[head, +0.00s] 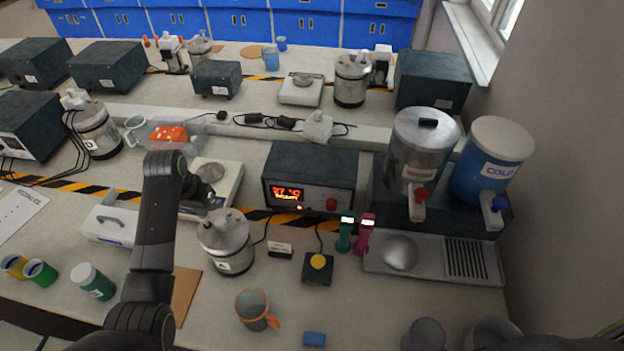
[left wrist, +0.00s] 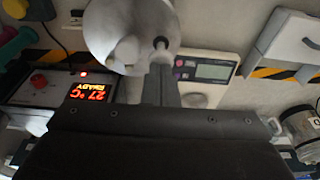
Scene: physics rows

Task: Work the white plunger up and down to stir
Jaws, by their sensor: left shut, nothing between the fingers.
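A steel calorimeter can (head: 232,255) with a pale lid stands on the bench, left of centre in the head view. A small white plunger knob (head: 221,217) sticks up from its lid. In the left wrist view the round lid (left wrist: 110,25) fills the top middle, with a pale knob (left wrist: 127,48) and a dark-ringed spot beside it. My left gripper (head: 204,197) is just behind and left of the can, near lid height. Its fingers (left wrist: 161,70) are shut and empty, tips close to the lid's edge; whether they touch it I cannot tell. My right gripper is not in view.
A controller with a red display (head: 312,178) stands behind and right of the can. A scale (head: 226,182) lies behind the gripper. A yellow-button box (head: 318,268) and an orange-rimmed mug (head: 252,308) are near the can. Steel and blue dispensers (head: 487,160) stand right.

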